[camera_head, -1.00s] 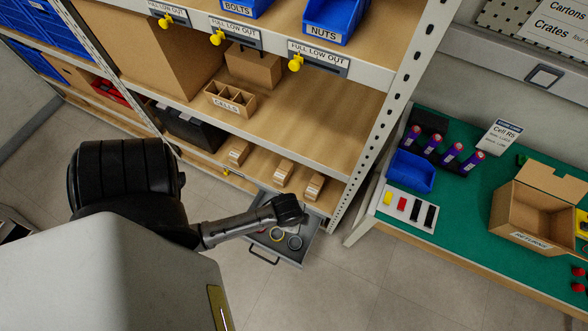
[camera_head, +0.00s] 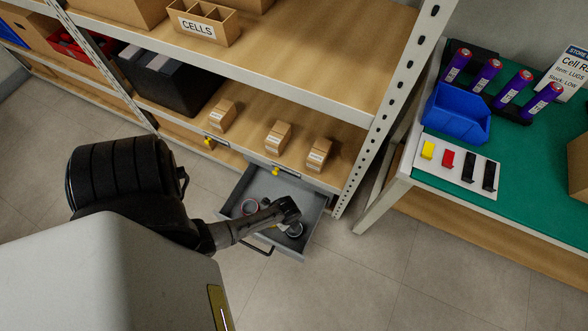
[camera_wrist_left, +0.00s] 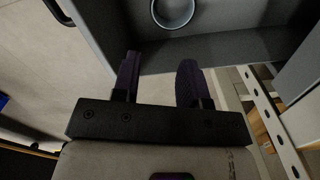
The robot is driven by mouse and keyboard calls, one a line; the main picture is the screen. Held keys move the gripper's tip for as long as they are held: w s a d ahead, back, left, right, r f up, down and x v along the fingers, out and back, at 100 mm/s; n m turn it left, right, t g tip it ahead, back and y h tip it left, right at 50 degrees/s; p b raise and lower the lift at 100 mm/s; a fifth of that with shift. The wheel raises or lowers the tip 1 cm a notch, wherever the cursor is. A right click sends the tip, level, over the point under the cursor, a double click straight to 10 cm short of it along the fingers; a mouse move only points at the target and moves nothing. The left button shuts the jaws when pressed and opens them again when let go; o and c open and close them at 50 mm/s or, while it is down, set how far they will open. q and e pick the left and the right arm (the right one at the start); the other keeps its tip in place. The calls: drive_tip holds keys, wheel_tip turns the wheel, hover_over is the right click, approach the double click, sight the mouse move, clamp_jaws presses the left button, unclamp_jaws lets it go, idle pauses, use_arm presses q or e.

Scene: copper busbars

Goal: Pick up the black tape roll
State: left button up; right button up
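A dark tape roll (camera_head: 295,230) with a pale inner core lies in the open grey drawer (camera_head: 309,222), near its right front part. A ring-shaped roll (camera_wrist_left: 173,12) with a pale rim shows at the top edge of the left wrist view; its colour is hard to tell there. My left gripper (camera_head: 289,208) is over the drawer, beside the dark roll and partly covering the drawer's contents. In the wrist view its two fingers (camera_wrist_left: 160,82) are apart with nothing between them. The right gripper is not in view.
The drawer's handle (camera_head: 258,247) faces the open floor. Small cardboard boxes (camera_head: 278,138) stand on the shelf (camera_head: 258,130) just above. A shelf upright (camera_head: 392,112) and green-topped bench (camera_head: 520,205) are to the right.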

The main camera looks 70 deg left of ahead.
sight(288, 234)
use_arm(q)
drive_tip(key=shift+m, duration=0.3)
drive_tip(key=f+b, duration=0.2)
drive_tip(key=f, duration=0.2)
drive_tip(key=f+b, duration=0.3)
drive_tip(key=f, duration=0.2)
drive_tip(key=f+b, duration=0.3)
drive_tip(key=f, duration=0.1)
drive_tip(key=shift+s+f, duration=0.15)
drive_tip(key=shift+s, duration=0.15)
wheel_tip(288, 234, down, 5)
drive_tip(key=b, duration=0.5)
drive_tip(key=shift+d+f+b, duration=0.1)
drive_tip(key=shift+d+b, duration=0.05)
drive_tip(key=shift+b, duration=0.25)
clamp_jaws()
